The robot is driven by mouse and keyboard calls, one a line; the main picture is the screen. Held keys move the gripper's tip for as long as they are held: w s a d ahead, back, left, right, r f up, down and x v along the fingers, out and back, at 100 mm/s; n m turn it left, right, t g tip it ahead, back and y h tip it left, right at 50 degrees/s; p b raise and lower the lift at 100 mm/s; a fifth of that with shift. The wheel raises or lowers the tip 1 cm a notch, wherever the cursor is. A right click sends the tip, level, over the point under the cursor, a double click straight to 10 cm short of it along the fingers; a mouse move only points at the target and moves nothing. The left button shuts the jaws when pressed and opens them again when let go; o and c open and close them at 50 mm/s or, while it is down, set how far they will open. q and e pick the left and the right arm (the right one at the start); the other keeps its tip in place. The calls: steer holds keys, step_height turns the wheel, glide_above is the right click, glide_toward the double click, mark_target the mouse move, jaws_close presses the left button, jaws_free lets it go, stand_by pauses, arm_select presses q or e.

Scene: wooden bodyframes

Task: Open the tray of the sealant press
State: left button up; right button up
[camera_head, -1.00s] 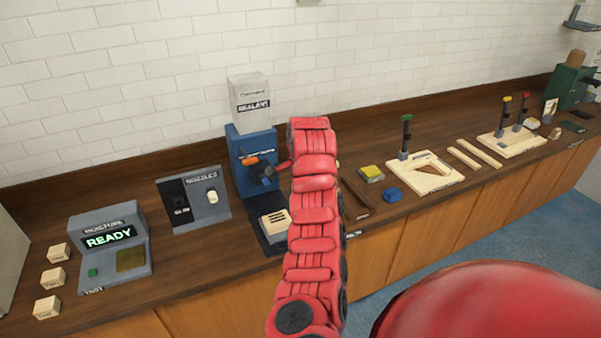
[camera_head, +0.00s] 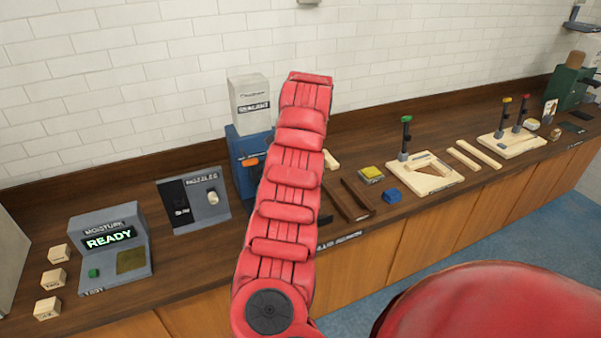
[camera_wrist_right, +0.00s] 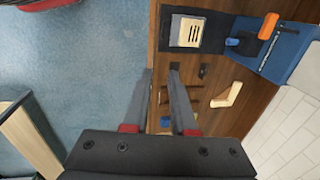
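The sealant press has a blue body (camera_head: 240,150) and a pale grey box marked SEALANT (camera_head: 248,104) on top. Its orange handle (camera_head: 250,161) shows just left of my red arm. In the head view my arm covers the press's front and base. The right wrist view shows the blue press (camera_wrist_right: 285,50), its orange handle (camera_wrist_right: 268,26) and a black tray (camera_wrist_right: 211,36) bearing a cream slotted block (camera_wrist_right: 188,32). My right gripper (camera_wrist_right: 160,75) is open and empty, its fingertips apart from the tray, near the counter edge. My left gripper is not in view.
A nozzle panel (camera_head: 194,200) and a moisture tester (camera_head: 110,250) reading READY stand left of the press. A dark wooden frame (camera_head: 350,201), a yellow-topped block (camera_head: 371,174) and a blue block (camera_head: 392,195) lie right. A white wall rises behind.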

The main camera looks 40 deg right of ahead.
steer(key=shift+o, duration=1.4)
steer(key=shift+w+d, duration=0.15)
steer(key=shift+d, duration=0.05)
steer(key=w+d+f+g+h+b, duration=0.1)
steer(key=w+d+f+h+b, duration=0.25)
steer(key=w+f, duration=0.4)
steer(key=a+f+y+b, duration=0.1)
steer(key=f, duration=0.8)
steer(key=a+f+y+b, duration=0.1)
steer(key=a+f+b, duration=0.1)
steer(key=f, duration=0.7)
steer(key=a+f+t+y+b, duration=0.1)
steer(key=f+b, duration=0.1)
steer(key=f, duration=0.7)
steer(key=shift+w+a+f+y, duration=0.2)
steer(key=shift+w+y, duration=0.05)
steer(key=shift+w, duration=0.05)
steer(key=shift+w+f, duration=0.2)
steer(key=shift+f, duration=0.75)
